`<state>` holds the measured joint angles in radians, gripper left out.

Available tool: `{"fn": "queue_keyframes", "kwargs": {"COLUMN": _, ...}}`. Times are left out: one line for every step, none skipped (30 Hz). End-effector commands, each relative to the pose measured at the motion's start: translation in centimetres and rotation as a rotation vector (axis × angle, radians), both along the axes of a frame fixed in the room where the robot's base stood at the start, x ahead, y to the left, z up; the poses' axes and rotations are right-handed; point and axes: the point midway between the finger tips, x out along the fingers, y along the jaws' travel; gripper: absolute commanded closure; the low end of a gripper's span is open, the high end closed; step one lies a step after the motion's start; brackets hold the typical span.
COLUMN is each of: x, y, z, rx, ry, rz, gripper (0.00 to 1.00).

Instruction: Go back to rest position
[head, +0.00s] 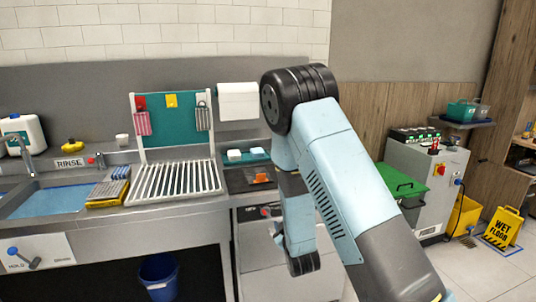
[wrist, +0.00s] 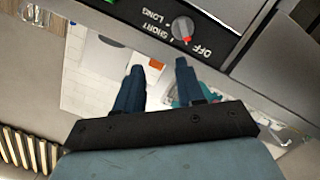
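My gripper shows in the wrist view (wrist: 159,67) with its two dark blue fingers spread apart and nothing between them. The fingers point towards a dark control panel (wrist: 190,28) with a red-marked knob and the words SHORT, LONG and OFF. No contact with the panel is visible. In the head view my blue arm rises at the right of centre, bends at a black joint and hangs down in front of the counter. The fingers cannot be made out there.
A slatted rack (head: 175,181) stands on the counter, left of my arm. A sink (head: 48,201) is at far left, and a blue bucket (head: 159,274) is below. A grey cabinet (head: 428,172), green-lidded bin (head: 401,181) and yellow wet-floor sign (head: 503,228) stand right.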

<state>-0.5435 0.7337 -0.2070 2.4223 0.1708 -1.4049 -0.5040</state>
Motion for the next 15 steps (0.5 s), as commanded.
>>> {"fn": "queue_keyframes", "kwargs": {"x": 0.4, "y": -0.5, "z": 1.3, "rx": 0.023, "ry": 0.022, "rz": -0.015, "gripper": 0.62}}
{"fn": "queue_keyframes", "kwargs": {"x": 0.5, "y": -0.7, "z": 1.8, "rx": 0.035, "ry": 0.039, "rz": -0.024, "gripper": 0.62}}
{"fn": "queue_keyframes", "kwargs": {"x": 0.6, "y": -1.0, "z": 2.5, "rx": 0.052, "ry": 0.062, "rz": -0.034, "gripper": 0.62}}
{"fn": "queue_keyframes", "kwargs": {"x": 0.7, "y": -1.3, "z": 3.1, "rx": 0.065, "ry": 0.079, "rz": -0.042, "gripper": 0.62}}
{"fn": "queue_keyframes", "kwargs": {"x": 0.8, "y": -1.6, "z": 3.7, "rx": 0.076, "ry": 0.096, "rz": -0.050, "gripper": 0.62}}
{"fn": "queue_keyframes", "kwargs": {"x": 0.8, "y": -2.0, "z": 4.4, "rx": 0.091, "ry": 0.120, "rz": -0.060, "gripper": 0.62}}
{"fn": "queue_keyframes", "kwargs": {"x": 0.8, "y": -2.3, "z": 4.9, "rx": 0.103, "ry": 0.136, "rz": -0.068, "gripper": 0.62}}
{"fn": "queue_keyframes", "kwargs": {"x": 0.8, "y": -2.6, "z": 5.5, "rx": 0.115, "ry": 0.152, "rz": -0.075, "gripper": 0.62}}
{"fn": "queue_keyframes", "kwargs": {"x": 0.8, "y": -3.0, "z": 6.3, "rx": 0.131, "ry": 0.174, "rz": -0.086, "gripper": 0.62}}
{"fn": "queue_keyframes", "kwargs": {"x": 0.7, "y": -3.2, "z": 6.8, "rx": 0.141, "ry": 0.191, "rz": -0.092, "gripper": 0.62}}
{"fn": "queue_keyframes", "kwargs": {"x": 0.6, "y": -3.5, "z": 7.4, "rx": 0.152, "ry": 0.207, "rz": -0.098, "gripper": 0.62}}
{"fn": "queue_keyframes", "kwargs": {"x": 0.5, "y": -3.9, "z": 8.1, "rx": 0.167, "ry": 0.229, "rz": -0.106, "gripper": 0.62}}
{"fn": "queue_keyframes", "kwargs": {"x": 0.3, "y": -4.2, "z": 8.7, "rx": 0.179, "ry": 0.245, "rz": -0.113, "gripper": 0.62}}
{"fn": "queue_keyframes", "kwargs": {"x": 0.2, "y": -4.4, "z": 9.3, "rx": 0.188, "ry": 0.262, "rz": -0.119, "gripper": 0.62}}
{"fn": "queue_keyframes", "kwargs": {"x": -0.1, "y": -4.8, "z": 10.0, "rx": 0.201, "ry": 0.282, "rz": -0.126, "gripper": 0.62}}
